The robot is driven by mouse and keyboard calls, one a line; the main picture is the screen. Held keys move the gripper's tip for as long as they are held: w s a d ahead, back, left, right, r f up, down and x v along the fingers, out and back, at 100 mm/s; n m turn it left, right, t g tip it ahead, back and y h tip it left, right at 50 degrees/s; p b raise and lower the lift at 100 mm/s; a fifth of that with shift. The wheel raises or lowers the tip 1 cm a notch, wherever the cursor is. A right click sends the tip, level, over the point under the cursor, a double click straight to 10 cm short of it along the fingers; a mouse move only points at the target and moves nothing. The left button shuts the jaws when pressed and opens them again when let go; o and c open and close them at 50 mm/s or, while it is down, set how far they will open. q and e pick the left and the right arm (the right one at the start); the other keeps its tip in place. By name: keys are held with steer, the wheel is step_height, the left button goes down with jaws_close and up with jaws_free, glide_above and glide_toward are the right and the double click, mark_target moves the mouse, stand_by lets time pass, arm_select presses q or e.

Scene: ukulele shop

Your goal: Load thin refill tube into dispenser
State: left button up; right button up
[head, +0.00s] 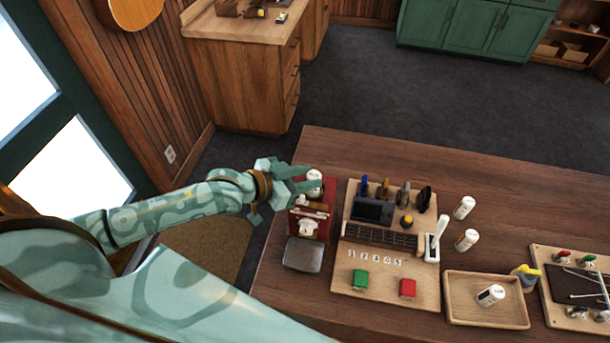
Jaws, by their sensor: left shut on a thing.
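My left gripper (304,180) reaches in from the left and is shut on a white refill tube (315,176). It holds the tube at the back end of the red dispenser (297,222). I cannot tell whether the tube touches the dispenser. The dispenser has white parts on top and a grey metal pan (303,255) at its front. Two more white tubes, a rear one (464,207) and a nearer one (467,240), are on the table to the right. Another white tube (490,295) lies tilted in a wooden tray (457,313). My right gripper is out of view.
A yellow-topped container (527,274) stands by the tray. The back of the table (400,160) is clear.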

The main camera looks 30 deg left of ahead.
arm_select(q)
steer(key=shift+f+b, duration=0.3)
steer(key=shift+f, duration=0.2)
steer(key=o, duration=0.7)
steer(key=shift+s+a+r+p, duration=0.35)
steer(key=shift+s+p, duration=0.1)
steer(key=shift+p, duration=0.15)
steer(key=p+v, duration=0.3)
steer(key=v, duration=0.1)
steer(key=p+v, duration=0.4)
steer(key=v, duration=0.1)
steer(key=shift+s+a+r, duration=0.1)
steer(key=shift+s+a, duration=0.1)
steer(key=shift+s, duration=0.15)
